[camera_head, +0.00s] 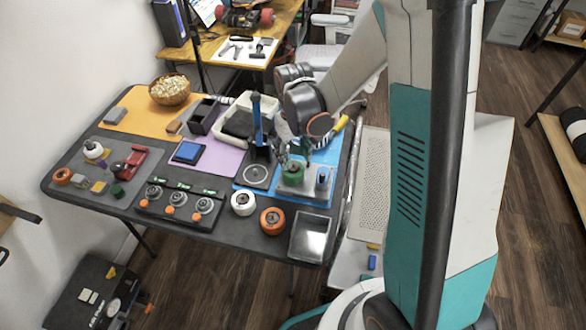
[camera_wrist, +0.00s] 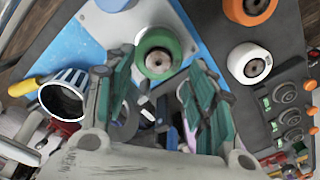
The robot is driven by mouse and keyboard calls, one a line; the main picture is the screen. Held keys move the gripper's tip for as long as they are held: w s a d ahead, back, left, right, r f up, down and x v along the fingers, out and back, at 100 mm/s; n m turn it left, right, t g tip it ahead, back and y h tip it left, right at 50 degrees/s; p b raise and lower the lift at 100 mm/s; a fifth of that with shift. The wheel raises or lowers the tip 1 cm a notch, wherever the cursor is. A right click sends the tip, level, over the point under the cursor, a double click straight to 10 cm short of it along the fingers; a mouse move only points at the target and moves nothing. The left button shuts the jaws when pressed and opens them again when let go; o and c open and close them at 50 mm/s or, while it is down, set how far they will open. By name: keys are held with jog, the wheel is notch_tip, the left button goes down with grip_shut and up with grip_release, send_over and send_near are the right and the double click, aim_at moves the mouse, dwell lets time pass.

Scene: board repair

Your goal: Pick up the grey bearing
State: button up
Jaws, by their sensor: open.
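A green wheel (camera_head: 291,177) stands on a light grey fixture plate (camera_head: 313,193) on the blue mat. In the wrist view the green wheel (camera_wrist: 140,50) faces the camera, with a round metallic centre that looks like the grey bearing (camera_wrist: 158,61); I cannot tell for sure. My gripper (camera_head: 295,157) is over the wheel, its fingers pointing down. A dark ring partly behind the left finger is unclear.
A press with a blue handle (camera_head: 257,118) stands left of the fixture. A dark holder (camera_head: 160,211) carries several round parts. A yellow-handled tool (camera_head: 341,124) is close on the right.

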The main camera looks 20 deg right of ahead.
aim_at(293, 166)
jog(key=f, duration=0.1)
jog(key=f+b, duration=0.1)
jog(key=f, duration=0.1)
jog(key=f+b, duration=0.1)
jog(key=shift+w+f, duration=0.25)
jog(key=shift+f, duration=0.05)
jog(key=c, duration=1.1)
jog(key=shift+r, duration=0.1)
notch_tip(293, 166, up, 20)
jog(key=p, duration=0.6)
jog(key=shift+p, duration=0.4)
